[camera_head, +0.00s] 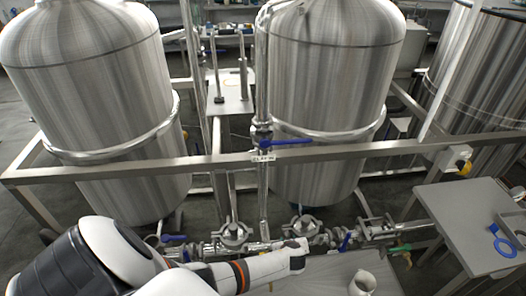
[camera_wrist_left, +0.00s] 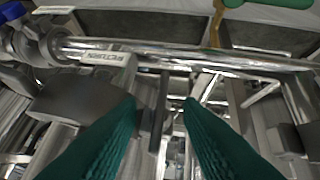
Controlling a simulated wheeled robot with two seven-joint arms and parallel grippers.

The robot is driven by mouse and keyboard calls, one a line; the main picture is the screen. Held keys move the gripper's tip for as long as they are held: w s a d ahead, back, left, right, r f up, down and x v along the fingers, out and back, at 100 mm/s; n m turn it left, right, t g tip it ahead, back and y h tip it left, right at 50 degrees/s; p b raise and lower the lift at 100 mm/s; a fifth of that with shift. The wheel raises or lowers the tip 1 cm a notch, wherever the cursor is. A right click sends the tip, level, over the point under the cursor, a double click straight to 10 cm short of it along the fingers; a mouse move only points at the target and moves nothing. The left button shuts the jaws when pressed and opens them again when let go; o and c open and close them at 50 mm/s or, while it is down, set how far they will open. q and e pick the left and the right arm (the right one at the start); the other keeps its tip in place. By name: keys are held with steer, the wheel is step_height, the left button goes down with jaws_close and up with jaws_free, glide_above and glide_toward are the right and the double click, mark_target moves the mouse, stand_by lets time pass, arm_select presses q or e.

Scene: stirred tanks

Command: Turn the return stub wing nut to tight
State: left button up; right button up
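The return stub is a shiny pipe with a white label (camera_wrist_left: 105,58) that appears upside down in the left wrist view; it also shows in the head view as a short pipe run (camera_head: 380,231) right of the blue valve lever. My left gripper (camera_wrist_left: 160,103) has two green fingers spread apart above the pipework. A thin grey upright plate (camera_wrist_left: 158,125) shows between them, possibly a wing of the wing nut; contact cannot be told. A broad grey flat piece (camera_wrist_left: 80,97) lies left of the fingers. My right gripper is out of view.
A blue lever (camera_head: 346,241) and a green handle (camera_head: 398,249) flank the stub. Steel tanks (camera_head: 325,90) and a frame rail (camera_head: 200,161) stand behind. A grey side table (camera_head: 455,215) with a blue ring tool (camera_head: 503,243) is at right. A pale jug (camera_head: 363,283) stands in front.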

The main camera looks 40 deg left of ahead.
arm_select(q)
steer(key=s+f+n+t+h+b, duration=0.3)
steer(key=s+n+t+b, duration=0.75)
steer(key=b, duration=1.75)
steer(key=s+d+f+n+g+h+p, duration=0.1)
steer(key=s+f+n+g+p, duration=0.1)
steer(key=f, duration=0.5)
steer(key=s+d+f+n+g+p, duration=0.2)
steer(key=s+f+g+p, duration=0.1)
steer(key=s+f, duration=0.2)
steer(key=s+d+f+n+g+h+p, duration=0.1)
steer(key=s+d+f+n+g+p, duration=0.1)
steer(key=f, duration=0.7)
steer(key=shift+s+d+f+g+h+p, duration=0.15)
steer(key=shift+s+f+g+h+p, duration=0.2)
steer(key=shift+s+g+p, duration=0.45)
steer(key=shift+s+t, duration=0.1)
steer(key=shift+t, duration=0.15)
